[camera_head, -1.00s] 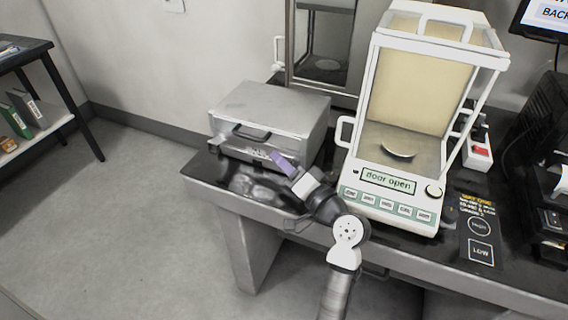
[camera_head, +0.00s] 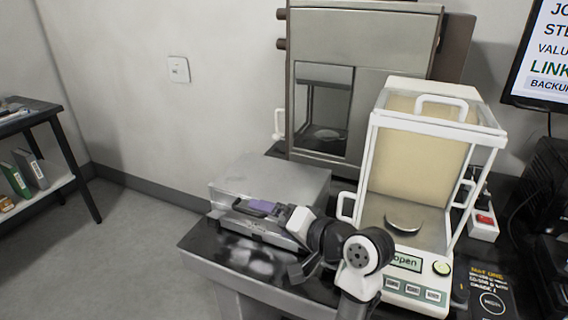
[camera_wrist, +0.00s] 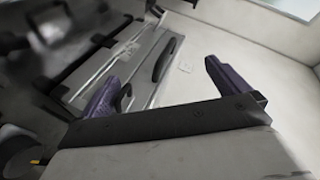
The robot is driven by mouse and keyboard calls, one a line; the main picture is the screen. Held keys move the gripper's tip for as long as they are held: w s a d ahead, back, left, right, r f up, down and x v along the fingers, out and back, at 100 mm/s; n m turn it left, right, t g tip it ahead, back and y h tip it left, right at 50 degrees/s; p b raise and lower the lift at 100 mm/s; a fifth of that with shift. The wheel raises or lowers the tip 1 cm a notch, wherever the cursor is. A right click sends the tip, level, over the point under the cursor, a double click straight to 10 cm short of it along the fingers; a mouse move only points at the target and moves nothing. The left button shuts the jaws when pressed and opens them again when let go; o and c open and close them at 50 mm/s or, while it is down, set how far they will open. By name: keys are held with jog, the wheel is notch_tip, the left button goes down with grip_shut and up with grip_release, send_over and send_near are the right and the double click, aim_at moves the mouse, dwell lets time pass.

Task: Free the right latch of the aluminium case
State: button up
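The aluminium case (camera_head: 270,178) sits shut on the dark bench top, with its black handle (camera_head: 242,207) on the front. It shows tilted in the wrist view (camera_wrist: 122,68), with the dark handle (camera_wrist: 163,62) between my fingers in the picture. My gripper (camera_head: 262,207) is in front of the case, a purple finger overlapping the handle's right part in the head view. In the wrist view my gripper (camera_wrist: 161,72) is open, its purple fingers apart with nothing between them. Whether a finger touches the case cannot be told. The right latch is not clearly visible; my gripper and wrist cover that side.
A balance (camera_head: 405,262) with a glass draft shield stands close on the right, its display reading "open". A grey cabinet (camera_head: 365,45) stands behind. A power strip (camera_head: 484,222) and a monitor (camera_head: 545,60) are at right. Open floor (camera_head: 120,240) lies left.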

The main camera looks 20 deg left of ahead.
notch_tip(320, 180, up, 14)
jog(key=w+d+f+t+y, duration=0.1)
jog(key=w+t+y, duration=0.1)
jog(key=t+y, duration=0.15)
jog(key=s+f+g+h, duration=0.2)
jog(key=f, duration=0.3)
jog(key=s+d+f+g+h, duration=0.1)
jog(key=f+g+h, duration=0.1)
jog(key=f, duration=0.3)
jog(key=shift+s+d+f+h, duration=0.15)
jog(key=shift+s+d+h, duration=0.1)
jog(key=shift+s+h, duration=0.2)
jog(key=shift+d+p, duration=0.3)
jog(key=shift+p, duration=0.1)
jog(key=shift+c, duration=1.4)
jog(key=shift+s+d+r, duration=0.2)
jog(key=shift+s+d, duration=0.05)
jog(key=shift+s, duration=0.05)
jog(key=c, duration=0.8)
jog(key=shift+s+d+r+p, duration=0.3)
jog(key=shift+s+d+p, duration=0.75)
jog(key=shift+d+p, duration=1)
jog(key=shift+s+d+r+p, duration=0.35)
jog(key=shift+s+d+p, duration=0.7)
jog(key=shift+d+p, duration=0.9)
jog(key=shift+s+d+r+p, duration=0.3)
jog(key=shift+s+d+p, duration=0.75)
jog(key=shift+d+p, duration=1)
jog(key=shift+c, duration=0.2)
